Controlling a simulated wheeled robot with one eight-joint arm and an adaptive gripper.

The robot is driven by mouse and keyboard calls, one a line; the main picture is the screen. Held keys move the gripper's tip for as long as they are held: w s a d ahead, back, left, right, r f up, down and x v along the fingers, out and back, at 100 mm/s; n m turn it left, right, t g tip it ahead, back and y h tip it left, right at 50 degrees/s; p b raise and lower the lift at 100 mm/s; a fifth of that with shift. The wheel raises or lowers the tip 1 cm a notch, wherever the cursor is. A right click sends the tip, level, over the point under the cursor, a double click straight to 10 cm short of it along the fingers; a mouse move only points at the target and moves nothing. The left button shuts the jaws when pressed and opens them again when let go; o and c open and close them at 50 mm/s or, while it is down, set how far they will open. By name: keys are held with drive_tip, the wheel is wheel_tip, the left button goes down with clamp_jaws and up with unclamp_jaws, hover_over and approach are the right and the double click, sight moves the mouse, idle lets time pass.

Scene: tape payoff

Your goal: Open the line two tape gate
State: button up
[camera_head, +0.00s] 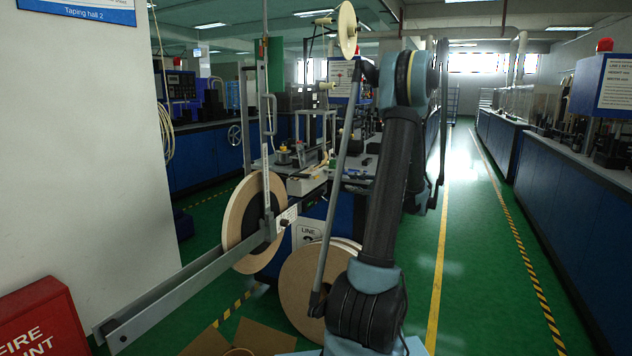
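A long grey metal bar (185,290) runs from the lower left up to a bracket with a small black knob (284,223) beside a large tape reel (241,220). A small printed label (286,216) is at this bracket. A white sign reading "LINE" (311,232) is on the blue machine front behind; its number is mostly hidden. I cannot tell for certain which part is the gate; the bar looks closest to one. My arm (392,185) rises right of the reels and covers part of the machine. My gripper is not visible.
A second large reel (312,287) stands low behind my arm. A red fire box (38,322) is at lower left, beside a white wall (90,150). Cardboard (262,337) lies on the floor. A green aisle (478,260) is clear to the right, beside blue benches (545,185).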

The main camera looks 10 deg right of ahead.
sight(317, 177)
drive_tip(key=x, duration=1.6)
